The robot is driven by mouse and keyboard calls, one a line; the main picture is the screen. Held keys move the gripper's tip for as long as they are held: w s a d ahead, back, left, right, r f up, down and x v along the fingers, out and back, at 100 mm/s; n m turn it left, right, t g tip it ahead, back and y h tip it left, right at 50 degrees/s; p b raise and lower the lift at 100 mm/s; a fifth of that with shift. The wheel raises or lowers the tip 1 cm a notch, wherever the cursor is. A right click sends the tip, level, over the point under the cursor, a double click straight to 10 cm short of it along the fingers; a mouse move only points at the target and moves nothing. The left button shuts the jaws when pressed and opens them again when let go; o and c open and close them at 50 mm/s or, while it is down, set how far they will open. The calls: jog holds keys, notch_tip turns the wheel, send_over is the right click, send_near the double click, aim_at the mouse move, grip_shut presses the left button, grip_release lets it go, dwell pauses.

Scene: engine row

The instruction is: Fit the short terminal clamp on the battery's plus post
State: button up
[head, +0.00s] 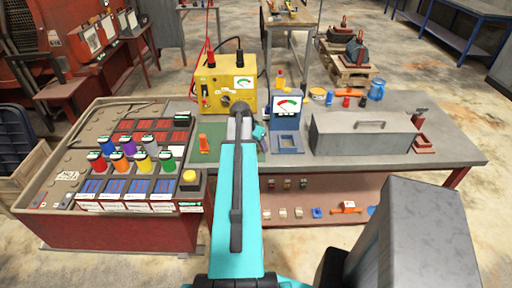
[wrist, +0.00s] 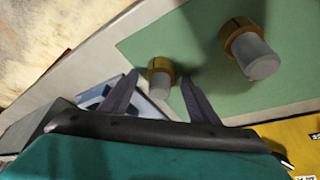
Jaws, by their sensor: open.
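In the wrist view two brass-coloured collars with grey round tops stand on a green mat (wrist: 130,45). The smaller, shorter one (wrist: 160,77), which looks like the short terminal clamp, is between and a little beyond my fingertips. The larger one (wrist: 250,50) stands apart to the right. My gripper (wrist: 160,82) is open and empty, its two dark fingers apart. In the head view my gripper (head: 240,122) is over the bench, and my arm hides the small clamp. An orange upright piece (head: 203,143) on the mat is probably the larger clamp. I cannot tell which thing is the battery with the plus post.
A yellow meter box (head: 222,90) stands behind my gripper and a blue meter stand (head: 288,108) to its right. A grey toolbox (head: 365,135) takes up the right of the bench. A case with coloured cylinders (head: 66,170) stands at the left.

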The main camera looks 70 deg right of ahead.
jog(key=shift+c, duration=0.3)
jog(key=c, duration=1.2)
jog(key=shift+r, duration=0.2)
jog(key=shift+r+b, duration=0.95)
jog(key=shift+r, duration=0.45)
jog(key=s+a+b, duration=0.1)
jog(key=a, duration=0.2)
jog(key=s+a+b, duration=0.1)
jog(key=a+b, duration=0.1)
jog(key=a, duration=0.1)
jog(key=s+a+r+b, duration=0.1)
jog(key=a, duration=0.3)
jog(key=shift+b, duration=0.95)
jog(key=b, duration=0.6)
jog(key=shift+a, duration=0.15)
jog(key=b, duration=0.4)
jog(key=a+b, duration=0.1)
jog(key=b, duration=0.3)
jog(key=shift+s+a, duration=0.25)
jog(key=shift+a, duration=0.05)
